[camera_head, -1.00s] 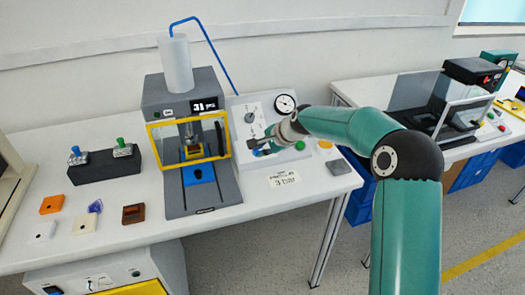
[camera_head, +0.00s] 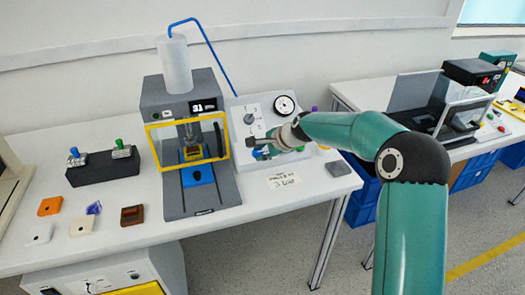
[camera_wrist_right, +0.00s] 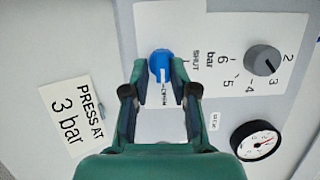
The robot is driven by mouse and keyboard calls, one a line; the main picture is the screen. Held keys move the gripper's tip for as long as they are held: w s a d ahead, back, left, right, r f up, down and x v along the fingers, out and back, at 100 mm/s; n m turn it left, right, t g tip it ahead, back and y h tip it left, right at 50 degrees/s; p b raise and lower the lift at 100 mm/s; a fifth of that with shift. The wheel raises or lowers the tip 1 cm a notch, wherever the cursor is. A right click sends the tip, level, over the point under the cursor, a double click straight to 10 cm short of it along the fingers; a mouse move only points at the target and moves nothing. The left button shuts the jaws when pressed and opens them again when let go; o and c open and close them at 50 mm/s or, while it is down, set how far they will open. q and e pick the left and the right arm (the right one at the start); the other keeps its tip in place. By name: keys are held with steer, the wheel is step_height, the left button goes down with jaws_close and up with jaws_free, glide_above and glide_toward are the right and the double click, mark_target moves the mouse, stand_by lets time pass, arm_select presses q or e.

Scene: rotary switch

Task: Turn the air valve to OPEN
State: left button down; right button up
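The air valve is a blue knob (camera_wrist_right: 160,65) with a white pointer on the pale panel. In the wrist view its pointer points down, toward a small label that is hard to read; a SHUT label is to its right. My right gripper (camera_wrist_right: 160,92) is open, its two fingertips on either side of the space just below the knob. I cannot tell whether they touch it. In the head view the right gripper (camera_head: 260,149) is at the lower part of the panel (camera_head: 238,105) and hides most of the knob. My left gripper is out of view.
A grey pressure knob (camera_wrist_right: 262,61) and a round gauge (camera_wrist_right: 257,140) are on the same panel. A press (camera_head: 180,100) with a yellow guard stands to its left. A PRESS AT 3 bar card (camera_head: 284,180) lies in front. Small loose parts lie on the table's left.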

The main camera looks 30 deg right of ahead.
steer(key=shift+o, duration=0.5)
steer(key=shift+w+a+f, duration=0.1)
steer(key=shift+a+f, duration=0.05)
steer(key=shift+f, duration=0.15)
steer(key=shift+r, duration=0.25)
steer(key=shift+s+d+r, duration=0.2)
steer(key=shift+s+r, duration=0.05)
steer(key=shift+r, duration=0.15)
steer(key=v, duration=1)
steer(key=shift+s+r, duration=0.2)
steer(key=shift+s, duration=0.15)
